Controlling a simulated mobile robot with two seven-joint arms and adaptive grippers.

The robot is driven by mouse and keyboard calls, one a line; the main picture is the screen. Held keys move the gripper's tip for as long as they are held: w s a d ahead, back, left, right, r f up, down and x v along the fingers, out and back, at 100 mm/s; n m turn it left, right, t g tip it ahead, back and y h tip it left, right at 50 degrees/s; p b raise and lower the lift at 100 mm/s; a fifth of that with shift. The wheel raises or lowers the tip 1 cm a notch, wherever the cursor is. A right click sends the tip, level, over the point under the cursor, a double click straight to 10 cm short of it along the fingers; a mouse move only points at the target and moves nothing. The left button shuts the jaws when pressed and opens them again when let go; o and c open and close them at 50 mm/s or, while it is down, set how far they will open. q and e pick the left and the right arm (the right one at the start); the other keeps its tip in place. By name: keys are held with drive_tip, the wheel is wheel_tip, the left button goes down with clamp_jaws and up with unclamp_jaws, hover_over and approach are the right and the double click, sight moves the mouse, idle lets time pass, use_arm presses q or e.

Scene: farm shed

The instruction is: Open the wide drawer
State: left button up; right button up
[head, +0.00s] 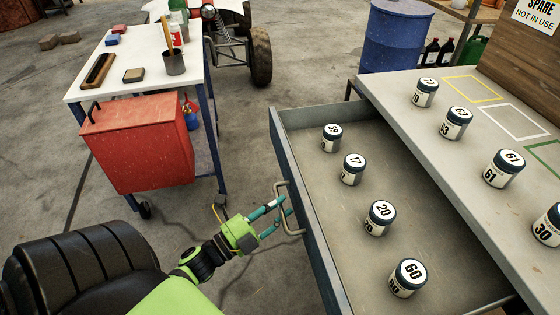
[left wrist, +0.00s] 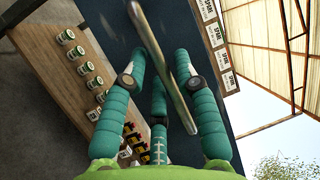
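The wide drawer (head: 298,175) is pulled out from under the grey worktop, and its inside shows. Several numbered jars stand upright in it, among them jar 59 (head: 332,138), jar 17 (head: 353,169) and jar 60 (head: 407,279). The metal bar handle (head: 288,222) is on its front face. My left gripper (head: 281,206) is at this handle. In the left wrist view the handle (left wrist: 162,62) runs between the spread teal fingers (left wrist: 157,85), close to the right one. Firm contact cannot be made out. My right gripper is not in view.
Several more jars stand on the worktop (head: 410,100), near painted outlines. A red box (head: 140,145) hangs on the white-topped cart (head: 135,50) at the left. A blue barrel (head: 394,35) stands behind.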

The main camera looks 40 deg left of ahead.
use_arm(q)
drive_tip(key=v, duration=1.1)
